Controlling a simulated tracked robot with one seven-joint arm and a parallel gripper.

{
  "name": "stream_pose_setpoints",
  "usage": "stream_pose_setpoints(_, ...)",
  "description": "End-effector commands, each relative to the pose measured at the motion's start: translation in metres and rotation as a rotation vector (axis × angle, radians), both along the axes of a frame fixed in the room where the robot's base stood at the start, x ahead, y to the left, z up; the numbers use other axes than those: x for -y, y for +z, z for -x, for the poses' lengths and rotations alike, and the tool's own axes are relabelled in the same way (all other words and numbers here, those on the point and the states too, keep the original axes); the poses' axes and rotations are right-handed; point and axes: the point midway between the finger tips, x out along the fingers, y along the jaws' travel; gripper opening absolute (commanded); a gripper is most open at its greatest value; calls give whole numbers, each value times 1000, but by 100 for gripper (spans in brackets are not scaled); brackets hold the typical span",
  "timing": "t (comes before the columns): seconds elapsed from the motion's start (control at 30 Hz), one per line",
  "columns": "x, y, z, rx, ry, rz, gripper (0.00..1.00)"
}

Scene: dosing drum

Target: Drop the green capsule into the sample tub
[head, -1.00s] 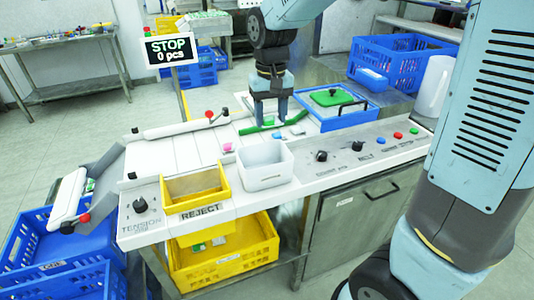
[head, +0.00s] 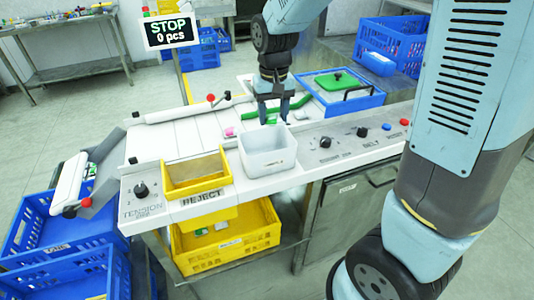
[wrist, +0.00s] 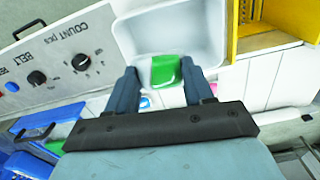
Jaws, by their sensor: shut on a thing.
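The green capsule (wrist: 165,70) is between the fingertips of my gripper (wrist: 160,68) in the wrist view, with the sample tub beyond it. My gripper is shut on the capsule. The sample tub (head: 268,163) is a white open box on the front of the machine; it also shows in the wrist view (wrist: 205,25). In the head view my gripper (head: 272,120) points down at the tub's far rim.
The yellow reject bin (head: 197,177) stands left of the tub. A panel with knobs (head: 362,132) lies to the right. A pink piece (head: 229,131) lies on the white belt behind the tub. A blue tray with a green lid (head: 340,92) sits at the back right.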

Motion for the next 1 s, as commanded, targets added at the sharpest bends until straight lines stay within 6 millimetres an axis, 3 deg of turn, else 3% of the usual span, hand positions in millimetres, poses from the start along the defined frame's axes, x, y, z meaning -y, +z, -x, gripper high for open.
stream_pose_setpoints(0.3, 0, -2, 0, 0, 0, 0, 23)
stream_pose_setpoints(0.33, 0, -2, 0, 0, 0, 0, 55)
stream_pose_setpoints(0.6, 0, -2, 0, 0, 1, 0, 81)
stream_pose_setpoints(1.0, 0, 7, -1, 2, 1, -1, 82)
